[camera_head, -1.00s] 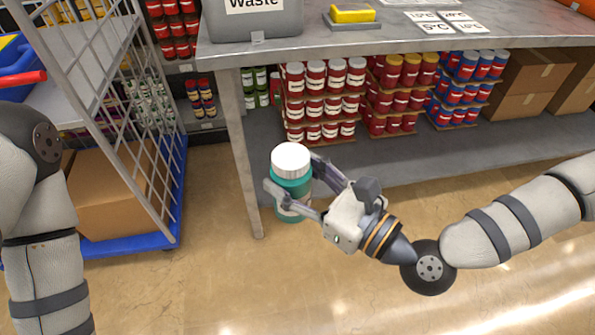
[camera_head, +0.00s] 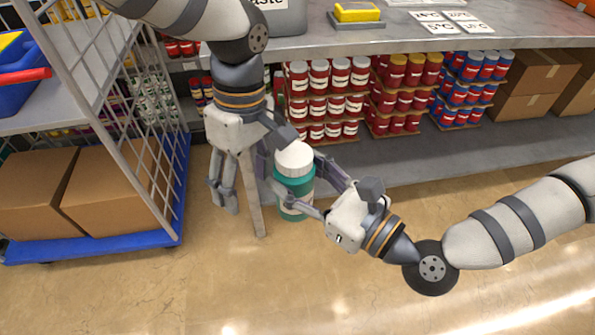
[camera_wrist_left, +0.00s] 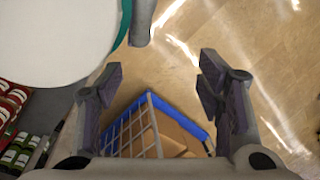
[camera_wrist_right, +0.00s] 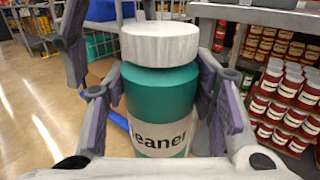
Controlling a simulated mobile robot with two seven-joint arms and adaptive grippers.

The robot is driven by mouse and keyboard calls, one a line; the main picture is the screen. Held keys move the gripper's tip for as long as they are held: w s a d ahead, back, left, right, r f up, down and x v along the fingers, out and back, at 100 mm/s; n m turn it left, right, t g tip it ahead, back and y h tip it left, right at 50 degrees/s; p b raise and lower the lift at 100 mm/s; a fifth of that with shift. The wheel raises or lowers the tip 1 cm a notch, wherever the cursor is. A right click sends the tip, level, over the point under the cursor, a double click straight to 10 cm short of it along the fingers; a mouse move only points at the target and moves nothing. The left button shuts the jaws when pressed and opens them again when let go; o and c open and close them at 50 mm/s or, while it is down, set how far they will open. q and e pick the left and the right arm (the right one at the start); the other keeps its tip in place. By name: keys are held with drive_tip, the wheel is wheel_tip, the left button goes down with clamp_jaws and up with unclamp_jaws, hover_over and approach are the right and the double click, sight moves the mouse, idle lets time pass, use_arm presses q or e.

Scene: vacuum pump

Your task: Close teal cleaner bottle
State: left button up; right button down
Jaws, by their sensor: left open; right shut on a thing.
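The teal cleaner bottle (camera_head: 293,188) stands upright in my right gripper (camera_head: 303,199), with a white lid on top. The right wrist view shows the bottle (camera_wrist_right: 162,98) between both fingers, its label reading "eaner", with the lid (camera_wrist_right: 160,43) sitting on its neck. I cannot tell how tightly the lid is seated. My left gripper (camera_head: 223,200) is open and empty, pointing down just left of the bottle. In the left wrist view the white lid (camera_wrist_left: 55,40) fills the upper left corner, outside the left fingers (camera_wrist_left: 160,85).
A metal table (camera_head: 400,40) with a lower shelf of red and blue jars stands behind. A cart with a blue base (camera_head: 100,245) and cardboard boxes is at the left, close to my left gripper. The floor in front is clear.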

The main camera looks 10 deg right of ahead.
sight(294, 154)
use_arm(q)
drive_tip(key=d+r+n, duration=0.1)
drive_tip(key=d+r, duration=0.1)
drive_tip(key=r, duration=0.2)
drive_tip(key=d+r+n+t, duration=0.1)
drive_tip(key=d+r+n, duration=0.1)
drive_tip(key=r, duration=0.3)
drive_tip(key=d+r+n+h, duration=0.1)
drive_tip(key=d+r, duration=0.3)
drive_tip(key=r, duration=0.1)
drive_tip(key=shift+s+r+t, duration=0.2)
drive_tip(key=shift+s+t, duration=0.1)
wheel_tip(294, 154, down, 8)
drive_tip(key=shift+f, duration=0.1)
drive_tip(key=shift+c, duration=0.2)
